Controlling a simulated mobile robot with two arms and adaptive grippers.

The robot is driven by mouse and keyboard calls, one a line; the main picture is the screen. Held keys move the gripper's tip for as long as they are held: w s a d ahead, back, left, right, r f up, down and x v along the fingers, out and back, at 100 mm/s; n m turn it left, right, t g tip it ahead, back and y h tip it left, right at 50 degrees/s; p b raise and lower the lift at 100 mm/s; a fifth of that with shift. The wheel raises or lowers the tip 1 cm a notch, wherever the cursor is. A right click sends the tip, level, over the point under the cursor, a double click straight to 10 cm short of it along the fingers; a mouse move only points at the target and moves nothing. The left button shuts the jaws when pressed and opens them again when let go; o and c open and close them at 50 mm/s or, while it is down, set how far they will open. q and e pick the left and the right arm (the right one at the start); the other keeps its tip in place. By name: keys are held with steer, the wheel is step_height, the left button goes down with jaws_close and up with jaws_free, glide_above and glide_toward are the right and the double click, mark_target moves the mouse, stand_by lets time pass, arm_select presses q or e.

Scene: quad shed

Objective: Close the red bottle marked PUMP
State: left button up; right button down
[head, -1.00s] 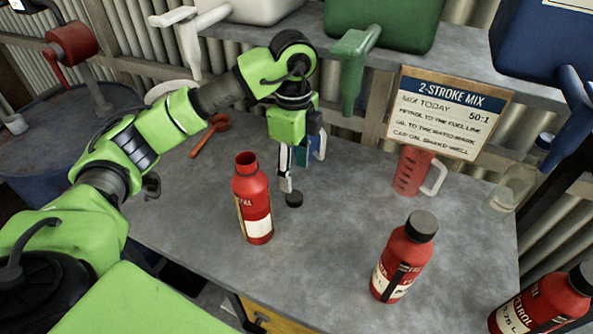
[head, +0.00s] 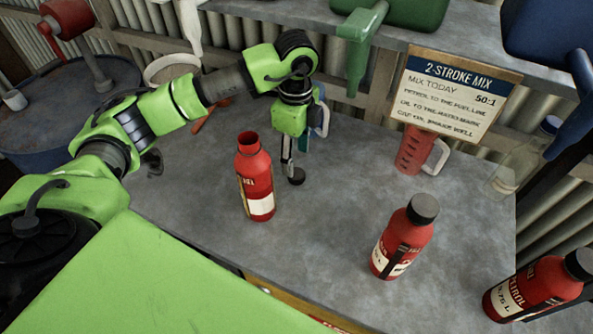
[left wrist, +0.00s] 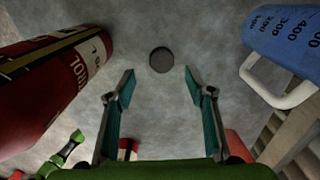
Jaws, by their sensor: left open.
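An uncapped red bottle (head: 258,190) stands upright on the grey bench, its dark mouth open. A red bottle (left wrist: 50,100) also fills the left side of the left wrist view. I cannot read PUMP on any label. A small round black cap (head: 297,177) lies on the bench right of the uncapped bottle; it also shows in the left wrist view (left wrist: 161,60). My left gripper (head: 289,172) is just above the cap, pointing down, open and empty. In the left wrist view the cap shows beyond and between its fingertips (left wrist: 160,76). My right gripper is out of view.
Two capped red bottles stand to the right, one nearer the middle (head: 395,250) and one at the edge (head: 530,297). A red measuring jug (head: 411,152) stands under the 2-stroke mix sign (head: 455,92). A blue jug (left wrist: 290,45) is close right of my left gripper. The front-middle bench is clear.

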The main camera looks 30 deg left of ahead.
mark_target(296, 173)
arm_select(q)
steer(key=shift+f, duration=0.65)
steer(key=shift+f+p, duration=0.5)
steer(key=shift+p, duration=0.1)
step_height(296, 173, down, 4)
steer(key=shift+w+r+p, duration=0.1)
steer(key=shift+r+p, duration=0.1)
steer(key=shift+p, duration=0.5)
steer(key=shift+f, duration=0.35)
steer(key=shift+c, duration=0.5)
steer(key=c, duration=0.7)
